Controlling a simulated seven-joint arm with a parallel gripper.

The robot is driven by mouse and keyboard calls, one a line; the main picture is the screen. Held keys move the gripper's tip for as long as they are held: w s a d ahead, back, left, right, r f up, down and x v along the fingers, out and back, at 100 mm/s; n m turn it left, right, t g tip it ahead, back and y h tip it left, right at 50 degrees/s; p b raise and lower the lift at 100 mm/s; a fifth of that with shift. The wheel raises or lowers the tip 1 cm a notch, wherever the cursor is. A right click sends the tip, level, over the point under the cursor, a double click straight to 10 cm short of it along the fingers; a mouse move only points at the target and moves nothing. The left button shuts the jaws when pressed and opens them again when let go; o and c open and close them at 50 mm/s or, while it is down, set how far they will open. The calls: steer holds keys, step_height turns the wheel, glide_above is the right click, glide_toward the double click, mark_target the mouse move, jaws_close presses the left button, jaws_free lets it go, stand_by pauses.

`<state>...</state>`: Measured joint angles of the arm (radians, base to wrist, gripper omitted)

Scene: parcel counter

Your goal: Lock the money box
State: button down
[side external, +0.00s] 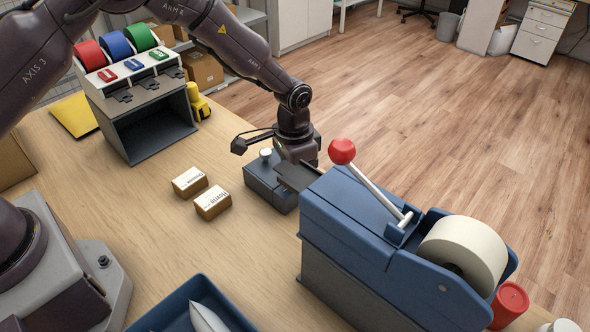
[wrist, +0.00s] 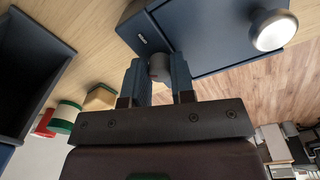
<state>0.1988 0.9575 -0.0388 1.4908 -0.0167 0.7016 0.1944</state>
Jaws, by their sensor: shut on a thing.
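The money box (side external: 268,186) is a small blue-grey box on the counter, left of the big blue tape machine. A pale round knob (side external: 266,153) stands on it. In the wrist view the box (wrist: 210,35) fills the upper middle, with the same knob at the upper right. My gripper (wrist: 157,68) is at the box's edge, its two fingers shut on a grey rounded piece (wrist: 160,67) that touches or nearly touches the box. Whether this piece is a key or a fixed lock knob I cannot tell. In the side view my fingertips are hidden.
The tape machine (side external: 350,226) with a red-balled lever (side external: 342,151) stands close right of my gripper. Two small cartons (side external: 213,203) lie left of the box. A dispenser with coloured rolls (side external: 150,110) stands behind, a blue tray (side external: 190,301) in front. Counter between is clear.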

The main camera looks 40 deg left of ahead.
steer(key=n, duration=0.5)
steer(key=shift+n, duration=0.4)
stand_by(0.3)
steer(key=c, duration=1)
jaws_free()
steer(key=shift+o, duration=0.2)
step_height(320, 180, up, 13)
steer(key=shift+a, duration=0.25)
